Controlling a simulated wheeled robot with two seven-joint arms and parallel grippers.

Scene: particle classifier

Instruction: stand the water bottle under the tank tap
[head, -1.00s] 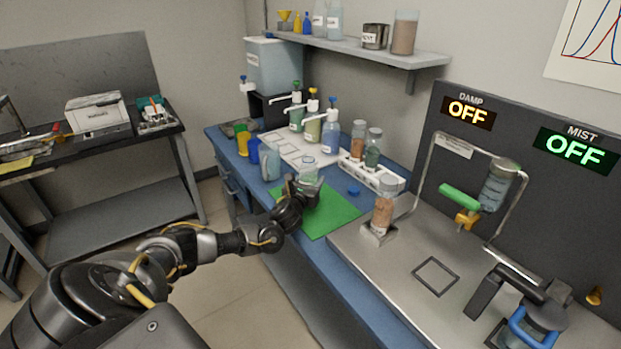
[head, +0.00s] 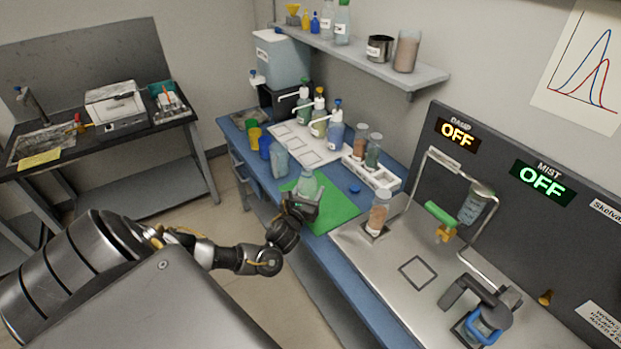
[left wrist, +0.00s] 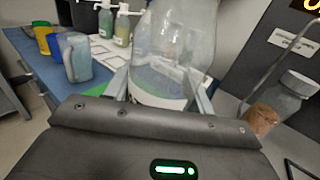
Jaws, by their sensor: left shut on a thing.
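My left gripper (head: 303,204) is shut on a clear bottle (head: 309,184) over the green mat (head: 338,207). In the left wrist view the bottle (left wrist: 165,60) stands between the two fingers, with a whitish band low on it. I cannot tell whether it touches the mat. The tank (head: 283,58), pale blue and translucent, stands on a black stand at the bench's far end. My right gripper is not in view.
Blue (head: 265,145) and yellow (head: 254,137) cups and a pale blue container (head: 278,158) stand left of the mat. Pump bottles (head: 335,130) stand behind on a white marked tray (head: 289,130). A rack (head: 385,180) and a jar (head: 378,212) stand to the right.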

